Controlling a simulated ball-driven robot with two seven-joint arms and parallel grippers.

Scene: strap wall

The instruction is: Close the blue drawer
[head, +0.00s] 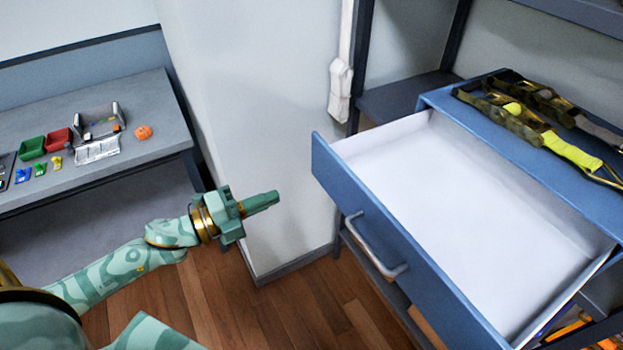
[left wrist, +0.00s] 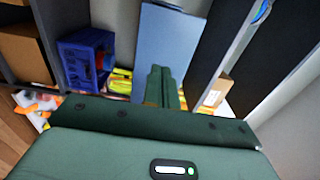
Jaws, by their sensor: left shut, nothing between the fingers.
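The blue drawer (head: 400,262) is pulled far out of its blue cabinet in the head view. Its white inside looks empty, and a grey bar handle (head: 375,246) is on its front. My left gripper (head: 263,202) is shut and empty, to the left of the drawer front and apart from it, pointing right. In the left wrist view its green fingers (left wrist: 161,87) show closed together, below a flat blue panel (left wrist: 163,45); I cannot tell for sure if this is the drawer. My right gripper is not in view.
Straps (head: 553,128) lie on the blue cabinet top. A grey table (head: 150,160) with small bins and parts stands at the left. A pale wall corner (head: 250,130) stands behind my gripper. The left wrist view shows a dark blue crate (left wrist: 88,60) and a cardboard box (left wrist: 24,52).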

